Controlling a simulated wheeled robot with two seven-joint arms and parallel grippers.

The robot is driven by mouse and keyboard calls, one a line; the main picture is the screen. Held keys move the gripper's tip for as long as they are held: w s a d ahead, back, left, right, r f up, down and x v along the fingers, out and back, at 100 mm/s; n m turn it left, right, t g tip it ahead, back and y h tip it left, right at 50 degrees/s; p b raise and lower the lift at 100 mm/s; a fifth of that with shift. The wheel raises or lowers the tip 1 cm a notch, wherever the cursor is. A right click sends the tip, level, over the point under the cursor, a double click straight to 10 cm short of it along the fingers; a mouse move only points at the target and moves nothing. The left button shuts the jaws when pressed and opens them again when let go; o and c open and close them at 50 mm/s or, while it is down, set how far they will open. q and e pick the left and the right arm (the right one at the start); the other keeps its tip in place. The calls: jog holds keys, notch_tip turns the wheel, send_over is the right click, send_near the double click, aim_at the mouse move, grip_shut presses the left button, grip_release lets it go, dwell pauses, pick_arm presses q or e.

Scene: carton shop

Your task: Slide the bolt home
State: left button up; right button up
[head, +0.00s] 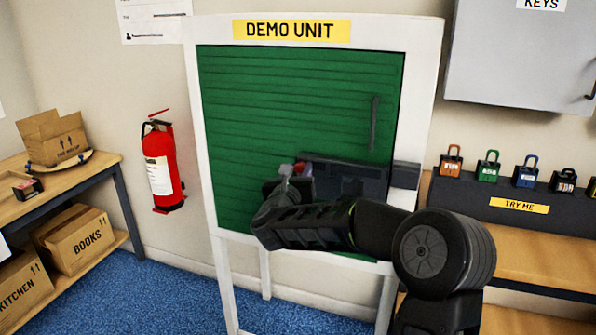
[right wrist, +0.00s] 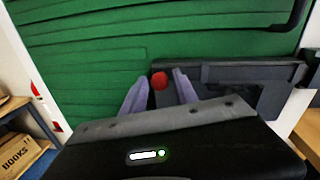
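The green roller door (head: 290,95) of the demo unit is down in its white frame. A dark bolt (head: 345,180) is mounted low on the door's right side, with a red knob (head: 300,168) at its left end. A dark keeper (head: 406,175) sits on the frame's right post. My right gripper (head: 290,175) is at the knob, its arm covering part of the bolt. In the right wrist view, its fingers (right wrist: 159,88) stand apart on either side of the red knob (right wrist: 159,81), with a small gap showing. Whether the bolt reaches the keeper is unclear. My left gripper is out of view.
A vertical dark handle (head: 374,123) stands on the door above the bolt. A bench with several padlocks (head: 451,160) is at right. A red extinguisher (head: 162,168) hangs at left, beside shelves with cartons (head: 77,236). Blue carpet (head: 110,300) is clear at front left.

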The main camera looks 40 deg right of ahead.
grip_shut()
dwell(1.1)
